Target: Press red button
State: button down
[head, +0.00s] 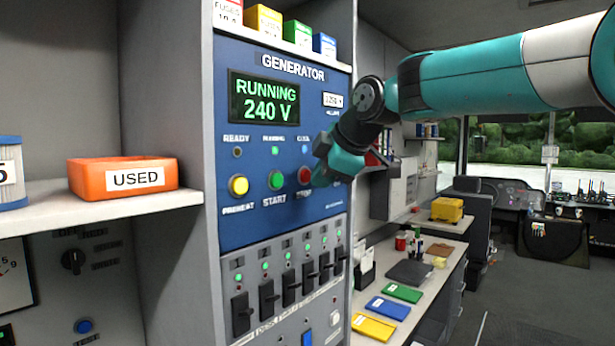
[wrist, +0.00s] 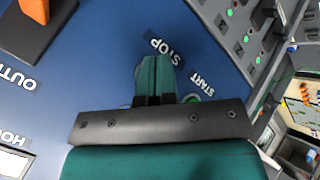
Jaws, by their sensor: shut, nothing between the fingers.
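The red button (head: 304,175) sits on the blue generator panel (head: 262,222), above a partly covered label that reads STOP in the wrist view. My gripper (head: 318,172) is shut and empty, with its tips just right of the red button in the head view. I cannot tell whether they touch it. In the wrist view my shut fingers (wrist: 152,75) point at the panel beside the STOP label (wrist: 164,48), and the red button is hidden there. The green START button (head: 275,180) and the yellow PREHEAT button (head: 238,185) are to its left.
The display (head: 264,99) reads RUNNING 240 V. Several black switches (head: 267,297) with green lights are below the panel. An orange handle (wrist: 33,25) is on the panel in the wrist view. An orange USED bin (head: 122,178) stands on the left shelf.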

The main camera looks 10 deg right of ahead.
jog(key=shift+w+a, duration=0.2)
jog(key=shift+w, duration=0.15)
dwell(0.7)
jog(key=shift+s, duration=0.15)
jog(key=shift+s+d+b, duration=0.3)
jog(key=shift+s+d, duration=0.15)
jog(key=shift+s, duration=0.1)
jog(key=shift+s+d+b, duration=0.6)
jog(key=shift+s+d, duration=0.15)
jog(key=shift+s, duration=0.3)
jog(key=shift+s+d+b, duration=0.55)
jog(key=shift+s+d, duration=0.2)
jog(key=shift+s, duration=0.25)
jog(key=shift+f, duration=0.1)
